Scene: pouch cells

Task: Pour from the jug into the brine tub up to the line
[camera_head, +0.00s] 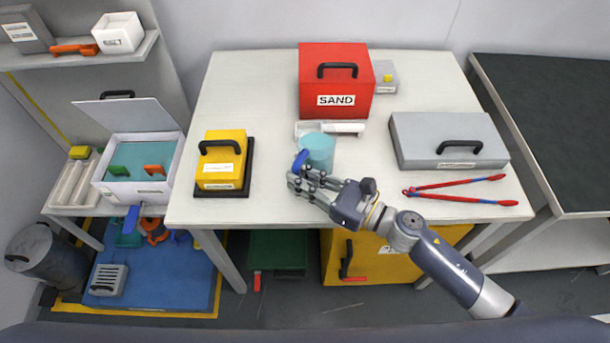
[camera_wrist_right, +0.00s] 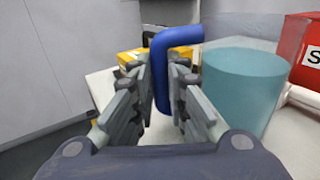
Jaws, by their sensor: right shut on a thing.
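The jug (camera_head: 318,150) is a clear cylinder with teal liquid and a blue handle, upright near the middle of the table. My right gripper (camera_head: 303,180) is shut on the blue handle, at the jug's front left. In the right wrist view the gripper (camera_wrist_right: 161,80) has its fingers on both sides of the handle, and the jug (camera_wrist_right: 240,90) is to the right. I cannot tell whether its base touches the table. A white tub (camera_head: 113,192), apparently the brine tub, stands open at the left with teal liquid inside. Its fill line cannot be made out. My left gripper is out of view.
A yellow box (camera_head: 222,150) on a black base stands between jug and tub. A red SAND box (camera_head: 334,90) and a white tray (camera_head: 347,128) are behind the jug. A grey case (camera_head: 448,133) and red-handled tongs (camera_head: 450,183) lie to the right.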

